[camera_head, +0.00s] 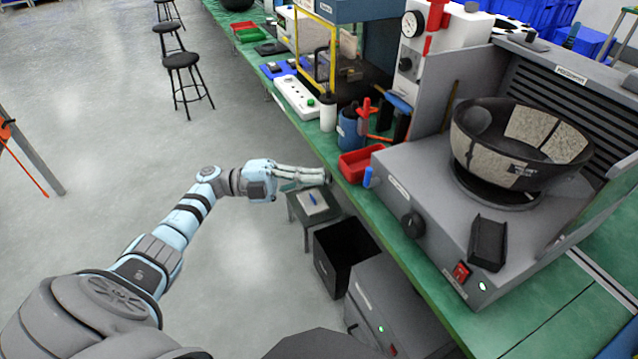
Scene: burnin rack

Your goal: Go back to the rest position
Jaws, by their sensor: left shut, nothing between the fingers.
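My left arm reaches in from the lower left, and my left gripper (322,176) is shut and empty. It is over the floor beside the front edge of the green workbench (532,327), above a small stool-like stand with a paper and a blue pen. I cannot tell its exact distance from the bench edge. My right gripper is not in view.
On the bench are a red bin (358,163), a grey machine (430,200) with a dark patterned bowl (530,135), and a white power strip (297,97). Below are a black open bin (345,255) and a grey cabinet (385,305).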

